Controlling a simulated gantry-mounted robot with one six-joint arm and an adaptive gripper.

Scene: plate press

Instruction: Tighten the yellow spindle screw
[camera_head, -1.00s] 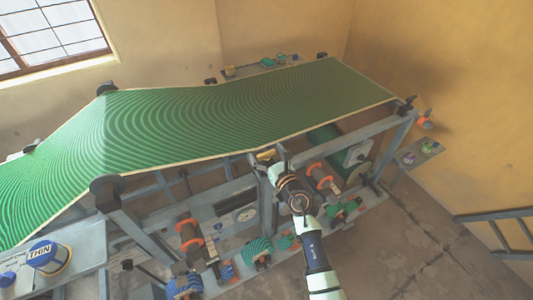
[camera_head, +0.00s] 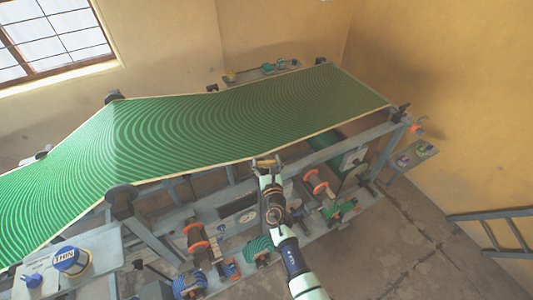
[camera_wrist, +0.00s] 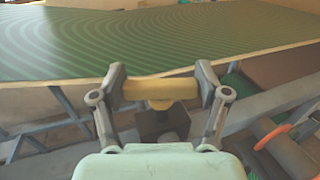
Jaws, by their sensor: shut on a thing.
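The yellow spindle screw (camera_wrist: 160,89) shows as a yellow crossbar with a short round stem below it in the wrist view. My gripper (camera_wrist: 160,88) has one finger at each end of the bar and is shut on it. In the head view my gripper (camera_head: 266,163) is at the near edge of the green striped sheet, and the yellow bar is small there and partly hidden by the fingers. A grey block (camera_wrist: 162,124) sits below the stem in the wrist view.
The green striped sheet (camera_head: 220,115) spans the frame just behind the gripper. Rollers with orange ends (camera_head: 318,183) and green coils (camera_head: 258,246) lie on the lower frame around my arm. A tub marked THIN (camera_head: 70,262) stands on a side table at left.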

